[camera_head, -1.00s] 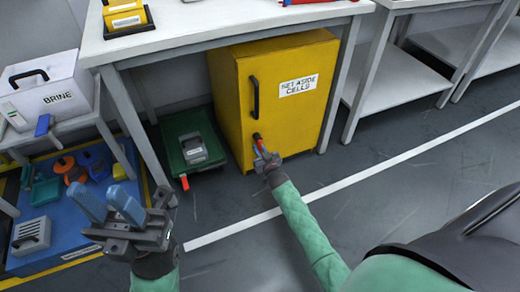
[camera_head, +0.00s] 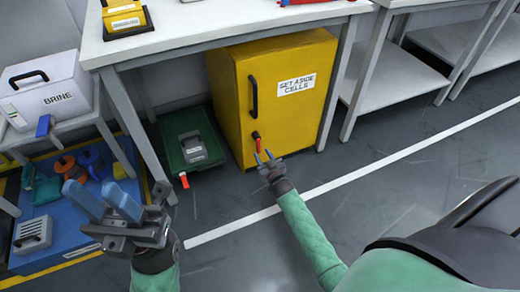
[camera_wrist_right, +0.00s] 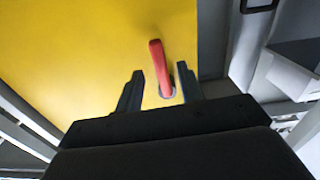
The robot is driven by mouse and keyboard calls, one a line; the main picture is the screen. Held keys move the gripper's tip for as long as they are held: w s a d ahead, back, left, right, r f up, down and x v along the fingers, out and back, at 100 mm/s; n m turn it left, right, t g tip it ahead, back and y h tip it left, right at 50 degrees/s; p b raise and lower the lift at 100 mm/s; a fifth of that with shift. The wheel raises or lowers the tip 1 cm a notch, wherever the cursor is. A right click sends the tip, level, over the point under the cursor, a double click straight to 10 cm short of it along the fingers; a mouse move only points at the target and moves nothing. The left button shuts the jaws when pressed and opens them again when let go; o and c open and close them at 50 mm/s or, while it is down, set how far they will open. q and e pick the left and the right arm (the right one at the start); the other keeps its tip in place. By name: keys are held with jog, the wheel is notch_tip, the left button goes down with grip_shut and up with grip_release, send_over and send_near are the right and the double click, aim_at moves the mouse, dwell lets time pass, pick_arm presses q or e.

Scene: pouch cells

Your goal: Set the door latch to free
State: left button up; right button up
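The yellow cabinet (camera_head: 285,110), labelled as set-aside cells, stands under the white bench with its door closed. Its door latch (camera_head: 257,141) has a red handle on a dark mount, low on the door below the black pull handle (camera_head: 254,95). In the head view the red handle hangs downward. My right gripper (camera_head: 264,158) is open just in front of the latch. In the right wrist view the red latch handle (camera_wrist_right: 159,62) stands between the open fingers (camera_wrist_right: 160,88), with gaps on both sides. My left gripper (camera_head: 108,203) is open and empty, far from the cabinet.
A green tray (camera_head: 205,125) with a grey device stands on the floor left of the cabinet. The white bench (camera_head: 200,25) overhangs the cabinet. A brine box (camera_head: 55,100) and a blue mat (camera_head: 75,215) with several items are at the left. Floor in front is clear.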

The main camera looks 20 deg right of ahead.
jog(key=shift+s, duration=1.4)
